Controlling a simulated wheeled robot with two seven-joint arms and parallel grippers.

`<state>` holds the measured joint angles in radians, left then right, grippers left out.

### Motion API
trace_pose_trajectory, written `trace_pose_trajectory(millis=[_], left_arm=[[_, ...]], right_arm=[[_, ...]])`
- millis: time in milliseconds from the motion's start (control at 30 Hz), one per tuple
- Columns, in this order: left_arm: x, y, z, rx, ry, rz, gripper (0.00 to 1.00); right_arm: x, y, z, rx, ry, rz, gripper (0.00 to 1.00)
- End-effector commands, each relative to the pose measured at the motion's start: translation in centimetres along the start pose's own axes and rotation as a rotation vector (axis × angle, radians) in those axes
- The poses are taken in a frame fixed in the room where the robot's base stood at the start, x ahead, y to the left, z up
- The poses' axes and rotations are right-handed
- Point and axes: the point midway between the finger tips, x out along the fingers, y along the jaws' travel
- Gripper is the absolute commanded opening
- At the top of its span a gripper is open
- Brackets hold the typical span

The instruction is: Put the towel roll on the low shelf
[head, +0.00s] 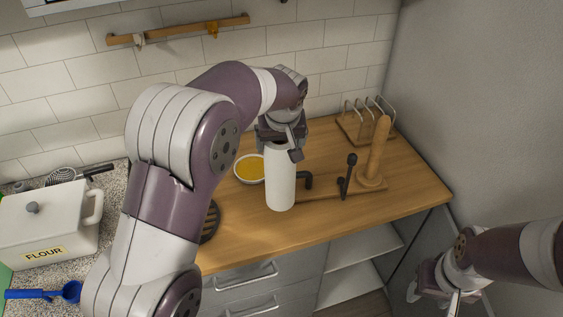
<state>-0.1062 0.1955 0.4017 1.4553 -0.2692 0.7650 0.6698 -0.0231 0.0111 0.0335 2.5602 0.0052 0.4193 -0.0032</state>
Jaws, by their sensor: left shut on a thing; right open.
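The towel roll (281,182) is a white upright cylinder over the wooden counter. My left gripper (281,148) is shut on its top end from above. I cannot tell whether the roll's bottom touches the counter. Below the counter an open cabinet shows two pale shelf boards, an upper one (366,244) and a lower one (345,284); the lower one is the low shelf. My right gripper (433,299) is open and empty at the lower right, in front of the cabinet's right side.
A wooden post stand (378,150), a rack (366,122) and a black handled tool (347,175) stand right of the roll. A bowl of yellow contents (249,169) is left of it. Drawers (245,283) adjoin the open cabinet. A flour bin (45,225) stands far left.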

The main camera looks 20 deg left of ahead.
Motion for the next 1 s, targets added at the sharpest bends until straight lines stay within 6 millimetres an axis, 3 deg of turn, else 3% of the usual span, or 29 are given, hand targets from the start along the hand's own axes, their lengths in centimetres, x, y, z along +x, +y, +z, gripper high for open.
trace_pose_trajectory(millis=[33, 133, 300, 533, 900, 933, 1000], left_arm=[[0.3, -1.5, -0.2, -0.005, -0.004, -0.004, 0.37], [1.9, -3.9, -0.2, -0.005, -0.002, -0.002, 0.37], [3.7, -5.7, -0.1, 0.000, 0.001, 0.000, 0.37], [7.1, -5.7, 1.4, 0.001, 0.000, 0.000, 0.37], [7.9, -5.7, 1.6, 0.000, 0.002, 0.001, 0.37], [7.7, -5.7, 1.6, 0.000, 0.001, 0.001, 0.97], [7.7, -5.7, 1.6, 0.000, 0.001, 0.001, 1.00]], right_arm=[[-1.1, 0.0, -0.1, 0.000, 0.001, 0.000, 0.53], [-1.8, 0.0, -0.2, 0.000, 0.001, 0.000, 0.53], [-2.3, 0.0, -0.3, 0.000, 0.001, 0.000, 0.53], [-3.5, 0.0, -0.4, 0.000, 0.001, 0.000, 0.53], [-2.8, 0.0, -0.3, 0.000, 0.001, 0.000, 0.53], [-3.0, 0.0, -0.4, 0.000, 0.001, 0.000, 0.53], [-3.0, 0.0, -0.4, 0.000, 0.001, 0.000, 0.53]])
